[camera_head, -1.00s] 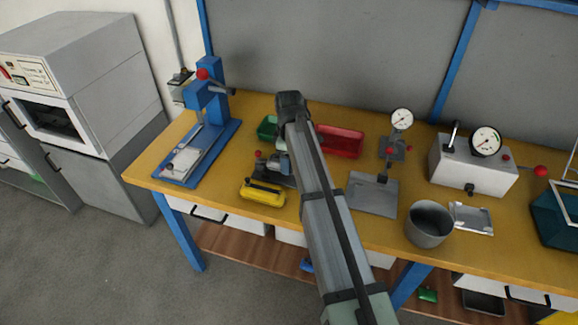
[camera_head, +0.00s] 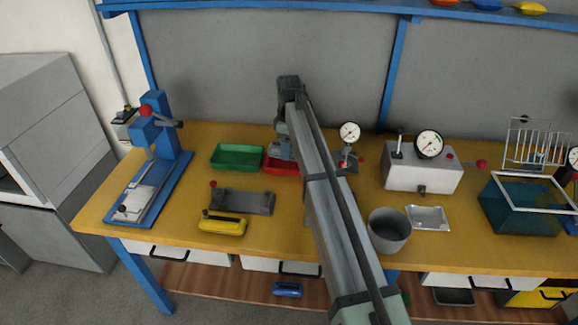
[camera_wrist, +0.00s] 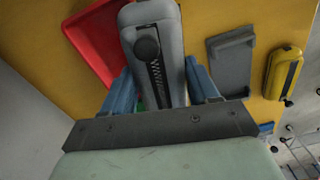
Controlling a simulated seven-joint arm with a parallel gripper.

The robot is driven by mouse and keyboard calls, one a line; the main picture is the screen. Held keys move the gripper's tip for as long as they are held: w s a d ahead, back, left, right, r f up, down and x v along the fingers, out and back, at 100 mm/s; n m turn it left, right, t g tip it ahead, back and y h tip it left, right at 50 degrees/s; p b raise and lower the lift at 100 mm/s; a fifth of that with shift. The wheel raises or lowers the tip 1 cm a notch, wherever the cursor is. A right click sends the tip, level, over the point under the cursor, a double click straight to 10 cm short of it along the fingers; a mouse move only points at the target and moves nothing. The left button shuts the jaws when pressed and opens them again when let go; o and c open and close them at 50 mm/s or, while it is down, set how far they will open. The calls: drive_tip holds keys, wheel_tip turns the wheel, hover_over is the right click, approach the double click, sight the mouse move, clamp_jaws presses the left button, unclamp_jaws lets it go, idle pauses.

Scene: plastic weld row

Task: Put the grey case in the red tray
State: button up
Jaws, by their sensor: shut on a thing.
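The grey case (camera_wrist: 152,50), with a dark round knob and a zip-like strip along it, is between the two blue fingers of my gripper (camera_wrist: 160,82) in the wrist view. My gripper is shut on it. The red tray (camera_wrist: 99,40) lies behind and to the left of the case in that view. In the head view the red tray (camera_head: 272,165) is partly hidden by my arm and gripper, which are over it. Whether the case touches the tray cannot be told.
A green tray (camera_head: 237,156) stands just left of the red one. A grey fixture plate (camera_head: 243,202) and a yellow case (camera_head: 222,226) lie in front. A blue press (camera_head: 150,175) is at left; a dial gauge (camera_head: 349,133) and grey pot (camera_head: 388,231) are at right.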

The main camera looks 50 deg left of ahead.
hover_over(291, 165)
drive_tip(key=shift+a+f+n, duration=0.1)
drive_tip(key=shift+f+n, duration=0.4)
drive_tip(key=shift+f, duration=1.9)
drive_tip(key=shift+f+n, duration=0.5)
drive_tip(key=shift+f, duration=1.9)
drive_tip(key=shift+f, duration=0.2)
drive_tip(key=o, duration=1.2)
wheel_tip(291, 165, up, 12)
drive_tip(key=shift+r, duration=0.2)
